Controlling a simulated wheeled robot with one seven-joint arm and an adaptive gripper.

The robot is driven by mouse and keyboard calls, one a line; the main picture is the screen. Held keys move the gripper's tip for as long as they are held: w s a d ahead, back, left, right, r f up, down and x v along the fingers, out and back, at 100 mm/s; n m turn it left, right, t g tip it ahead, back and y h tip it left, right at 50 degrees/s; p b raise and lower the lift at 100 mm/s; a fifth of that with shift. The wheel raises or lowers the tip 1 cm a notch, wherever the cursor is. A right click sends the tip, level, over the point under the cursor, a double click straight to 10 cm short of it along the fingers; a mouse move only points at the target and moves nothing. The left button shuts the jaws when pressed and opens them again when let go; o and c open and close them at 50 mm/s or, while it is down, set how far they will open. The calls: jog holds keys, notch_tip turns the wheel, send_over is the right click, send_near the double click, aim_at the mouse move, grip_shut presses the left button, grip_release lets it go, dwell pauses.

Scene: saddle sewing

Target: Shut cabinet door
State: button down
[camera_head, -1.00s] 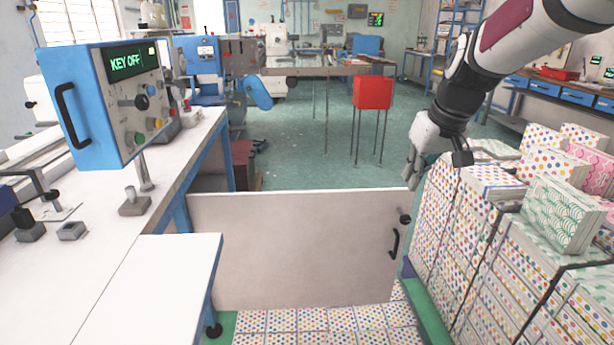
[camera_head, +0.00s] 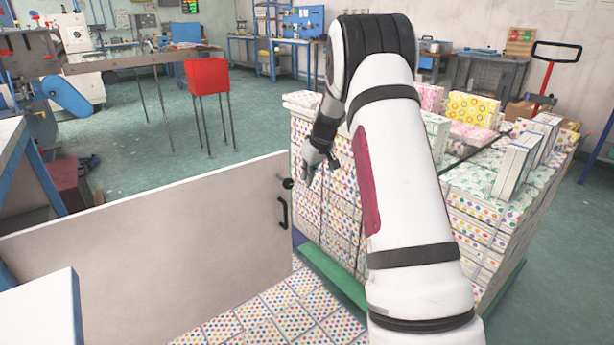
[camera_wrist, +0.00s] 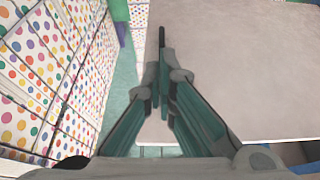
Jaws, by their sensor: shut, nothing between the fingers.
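The cabinet door (camera_head: 150,240) is a flat whitish panel standing upright across the left of the head view. It has a black bar handle (camera_head: 283,213) and a small dark knob (camera_head: 287,184) near its right end. My gripper (camera_head: 319,173) hangs just right of that end, near knob height, beside the stacked boxes. In the wrist view my gripper (camera_wrist: 164,50) is shut and empty, with its fingers pointing along the panel's edge. The panel (camera_wrist: 240,70) fills the right of that view. I cannot tell whether the fingers touch it.
Dotted boxes (camera_head: 330,215) are stacked on a green base (camera_head: 335,280) right of the door, leaving a narrow gap. Dotted boxes (camera_head: 275,320) also lie low in front of the door. A white table corner (camera_head: 45,310) stands at lower left. Open floor (camera_head: 170,150) lies behind the door.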

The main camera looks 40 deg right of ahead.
jog(key=w+f+b, duration=0.2)
jog(key=w+f, duration=0.4)
jog(key=shift+w, duration=0.25)
jog(key=shift+a+f, duration=0.1)
